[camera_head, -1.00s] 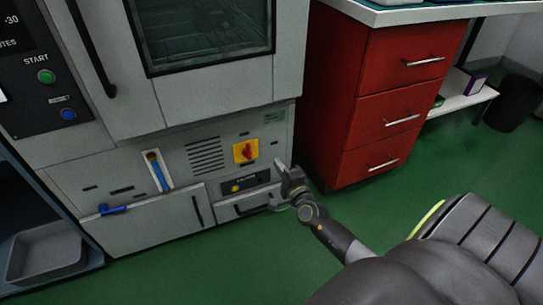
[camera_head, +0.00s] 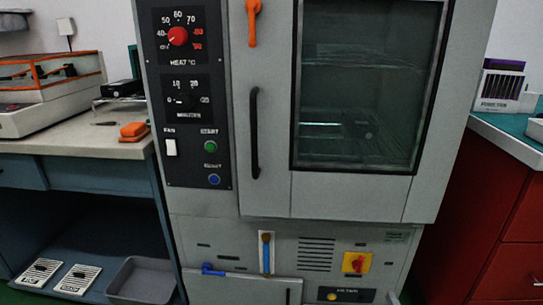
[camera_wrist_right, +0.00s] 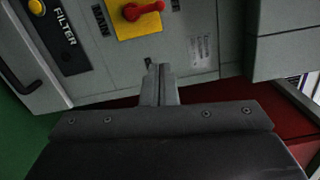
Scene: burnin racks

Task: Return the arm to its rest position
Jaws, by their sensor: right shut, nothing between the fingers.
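My right gripper shows in the right wrist view (camera_wrist_right: 161,84), its two narrow grey fingers shut together with nothing between them. It points at the lower front of the grey oven cabinet (camera_wrist_right: 205,45), below the red switch on its yellow plate (camera_wrist_right: 139,17). In the head view only a small grey tip of it (camera_head: 392,298) shows at the bottom edge, in front of the cabinet's lower right. I cannot tell how far it is from the panel. My left gripper is in neither view.
The grey oven (camera_head: 270,195) with its glass door (camera_head: 365,90) fills the middle. A red drawer cabinet (camera_head: 505,235) stands close on the right. A blue bench (camera_head: 80,215) is on the left, with a grey tray (camera_head: 143,280) on its lower shelf.

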